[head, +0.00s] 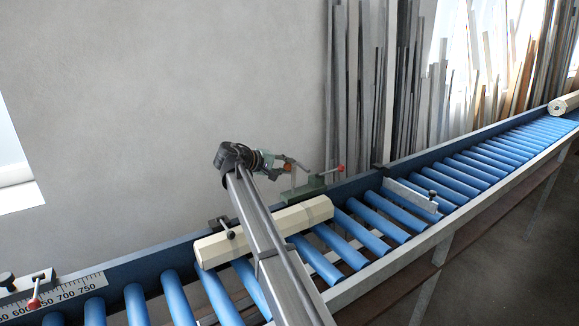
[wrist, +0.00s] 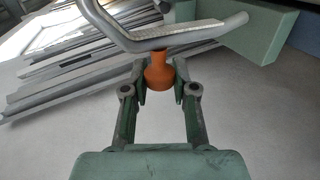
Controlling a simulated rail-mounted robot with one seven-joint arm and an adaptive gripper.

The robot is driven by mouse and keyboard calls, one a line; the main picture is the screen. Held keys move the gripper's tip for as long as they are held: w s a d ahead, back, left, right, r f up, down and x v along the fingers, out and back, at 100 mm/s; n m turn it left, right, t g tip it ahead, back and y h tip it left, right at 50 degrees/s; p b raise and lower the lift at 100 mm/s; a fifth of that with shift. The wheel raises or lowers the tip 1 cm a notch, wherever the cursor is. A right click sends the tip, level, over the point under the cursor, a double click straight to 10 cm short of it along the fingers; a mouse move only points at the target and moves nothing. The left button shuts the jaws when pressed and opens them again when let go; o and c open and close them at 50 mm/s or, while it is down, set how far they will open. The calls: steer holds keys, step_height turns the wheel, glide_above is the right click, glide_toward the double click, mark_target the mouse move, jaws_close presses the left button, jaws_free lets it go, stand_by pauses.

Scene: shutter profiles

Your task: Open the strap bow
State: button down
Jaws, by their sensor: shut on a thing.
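The strap bow (wrist: 185,38) is a bent grey metal bar with a lighter textured strip, crossing the top of the wrist view. An orange knob (wrist: 158,70) hangs from it. My gripper (wrist: 159,80) is shut on this knob, with one dark green finger on each side. In the head view my gripper (head: 282,162) is at the end of my arm, above the far edge of the roller conveyor, beside a green bracket (head: 304,192). The bow is small there and its exact angle is hard to tell.
A cream profile (head: 300,215) lies across the blue rollers (head: 375,219), partly behind my arm. A red-knobbed lever (head: 340,169) stands right of the bracket. A grey stop plate (head: 410,196) sits farther right. Long profiles (head: 375,90) lean on the wall behind.

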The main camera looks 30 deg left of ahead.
steer(key=c, duration=0.9)
jaws_free()
steer(key=v, duration=1.2)
